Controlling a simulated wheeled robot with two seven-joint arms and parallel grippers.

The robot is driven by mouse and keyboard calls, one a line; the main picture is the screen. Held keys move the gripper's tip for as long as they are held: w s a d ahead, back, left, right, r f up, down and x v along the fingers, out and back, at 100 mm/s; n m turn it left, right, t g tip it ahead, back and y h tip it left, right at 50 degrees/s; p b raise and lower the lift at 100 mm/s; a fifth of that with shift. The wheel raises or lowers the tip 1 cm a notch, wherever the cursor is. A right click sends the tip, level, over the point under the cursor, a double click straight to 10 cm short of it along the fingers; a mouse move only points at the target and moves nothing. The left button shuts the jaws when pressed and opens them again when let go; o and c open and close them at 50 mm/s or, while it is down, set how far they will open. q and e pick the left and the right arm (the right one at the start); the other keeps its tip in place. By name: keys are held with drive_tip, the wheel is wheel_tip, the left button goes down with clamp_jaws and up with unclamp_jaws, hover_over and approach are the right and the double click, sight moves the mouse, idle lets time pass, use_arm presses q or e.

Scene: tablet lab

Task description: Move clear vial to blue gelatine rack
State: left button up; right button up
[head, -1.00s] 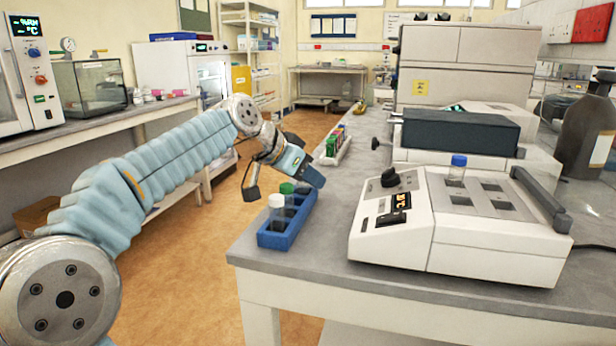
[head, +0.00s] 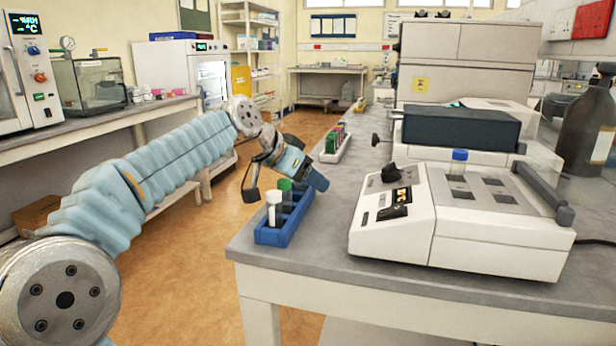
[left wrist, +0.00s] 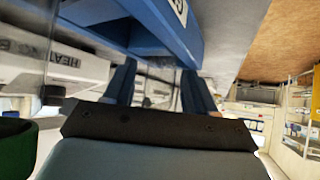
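The blue rack (head: 272,237) stands on the near left corner of the bench. A white-capped vial (head: 273,212) stands upright at its front, with a green-capped vial (head: 285,187) behind; I cannot tell which contents are clear. My left gripper (head: 312,182) is just above the rack's far end. In the left wrist view its fingers (left wrist: 160,88) are apart, with no clearly held object between them; the blue rack (left wrist: 145,22) and a green cap (left wrist: 15,145) are close by. My right gripper is not in view.
A white rack of coloured vials (head: 336,146) stands farther back along the bench edge. A dark-topped instrument (head: 460,130) stands behind the heating block. A brown bottle (head: 586,125) is at the right. Bench between blue rack and heating block is clear.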

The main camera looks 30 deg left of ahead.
use_arm(q)
drive_tip(key=shift+r, duration=0.2)
drive_tip(key=p+v, duration=0.1)
drive_tip(key=v, duration=1.1)
drive_tip(key=shift+r, duration=0.45)
